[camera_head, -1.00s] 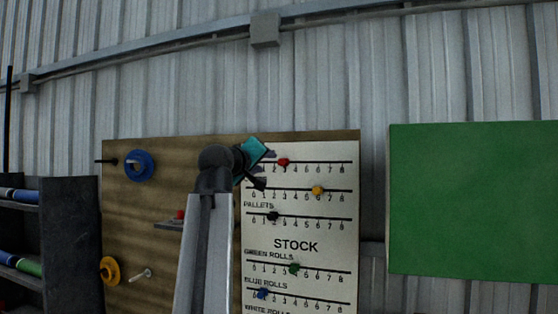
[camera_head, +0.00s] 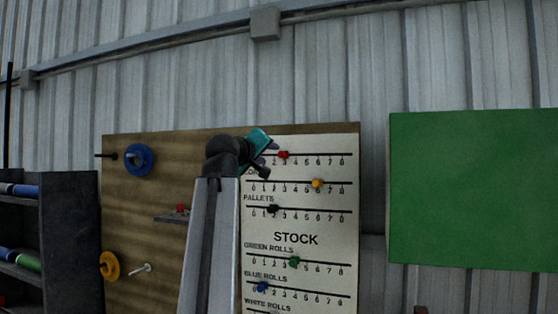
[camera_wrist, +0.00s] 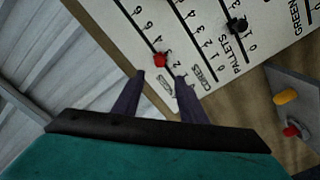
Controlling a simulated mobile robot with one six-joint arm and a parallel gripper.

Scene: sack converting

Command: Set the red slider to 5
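The red slider (camera_head: 284,154) is a small red knob on the top scale of the white stock board (camera_head: 330,235). It stands at about 3 on a scale running from 0 to 8. In the wrist view the red slider (camera_wrist: 160,60) lies just beyond the fingertips, roughly between their lines. My gripper (camera_head: 269,158) is just left of the slider, near the board's top left. In the wrist view my gripper (camera_wrist: 160,75) has its two dark fingers apart with nothing between them. My gripper partly hides the low end of the top scale.
A yellow slider (camera_head: 317,183) sits on the row below, and a black slider (camera_head: 273,209) on the pallets row. Green (camera_head: 294,262) and blue (camera_head: 262,287) sliders are lower. A small shelf (camera_head: 170,218) juts from the wooden panel at left. A green board (camera_head: 470,190) hangs right.

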